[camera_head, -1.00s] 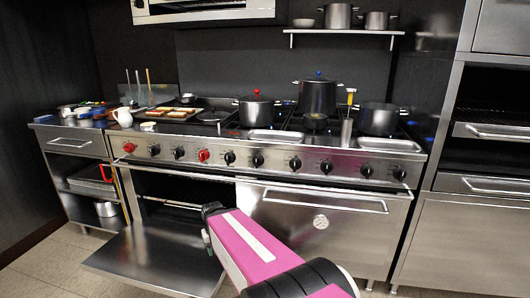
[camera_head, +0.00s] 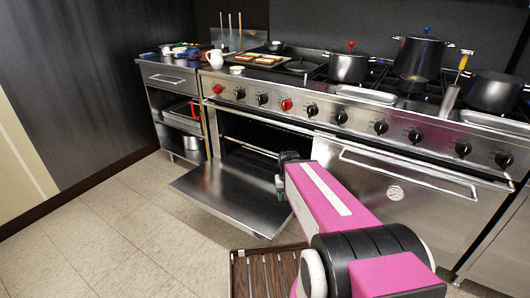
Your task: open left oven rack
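The left oven (camera_head: 262,132) is below the range front, and its door (camera_head: 236,194) is folded down flat. A light, thin rack edge (camera_head: 250,148) shows inside the dark cavity; the rest of the rack is in shadow. My pink arm reaches from the lower right toward the oven. Its dark end, with my gripper (camera_head: 282,186), is in front of the cavity's right side, above the right part of the open door. The fingers are small and partly hidden, so I cannot tell their opening or any contact with the rack.
The right oven door (camera_head: 405,190) is shut, its bar handle sticking out. Pots (camera_head: 348,66) stand on the range. A side counter (camera_head: 170,78) with open shelves stands left. The tiled floor (camera_head: 120,235) at left is clear. A brown slatted surface (camera_head: 262,272) lies low in front.

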